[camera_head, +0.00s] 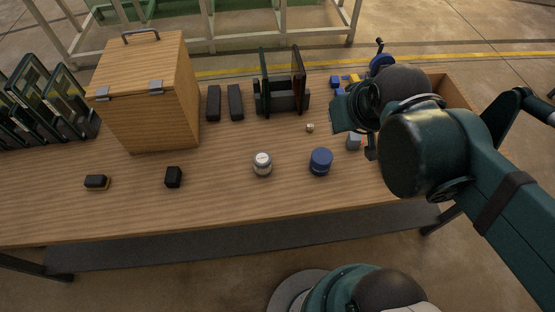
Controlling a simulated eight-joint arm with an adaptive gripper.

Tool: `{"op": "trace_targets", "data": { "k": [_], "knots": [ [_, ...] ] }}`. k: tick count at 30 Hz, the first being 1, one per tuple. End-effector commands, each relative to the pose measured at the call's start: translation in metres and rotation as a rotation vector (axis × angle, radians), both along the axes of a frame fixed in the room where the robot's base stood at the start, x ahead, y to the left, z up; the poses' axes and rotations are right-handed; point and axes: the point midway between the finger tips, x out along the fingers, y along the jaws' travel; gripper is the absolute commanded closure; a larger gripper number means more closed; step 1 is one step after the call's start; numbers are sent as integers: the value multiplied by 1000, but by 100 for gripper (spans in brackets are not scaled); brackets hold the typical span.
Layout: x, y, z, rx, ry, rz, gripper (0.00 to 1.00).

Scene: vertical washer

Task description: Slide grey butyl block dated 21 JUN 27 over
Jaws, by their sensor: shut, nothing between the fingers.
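A small grey block (353,142) sits on the wooden table right of the blue-lidded jar. No date can be read on it at this size. My gripper (371,150) is shut and empty, pointing down close beside the block's right side. I cannot tell whether it touches the block. My arm hides the table to the right of the gripper.
A blue jar (320,161) and a white-lidded jar (262,163) stand left of the block. A small round knob-like item (310,128) lies behind them. The table front is clear.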

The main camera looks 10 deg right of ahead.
Motion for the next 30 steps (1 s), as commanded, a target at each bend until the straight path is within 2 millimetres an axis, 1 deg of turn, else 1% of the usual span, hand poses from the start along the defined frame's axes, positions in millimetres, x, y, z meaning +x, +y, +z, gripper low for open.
{"op": "trace_targets", "data": {
  "k": [1,14,30],
  "knots": [
    [4,2,-2,-12,9,22,100],
    [31,17,-31,-146,123,286,100],
    [63,38,-78,-283,256,644,100]
  ]
}}
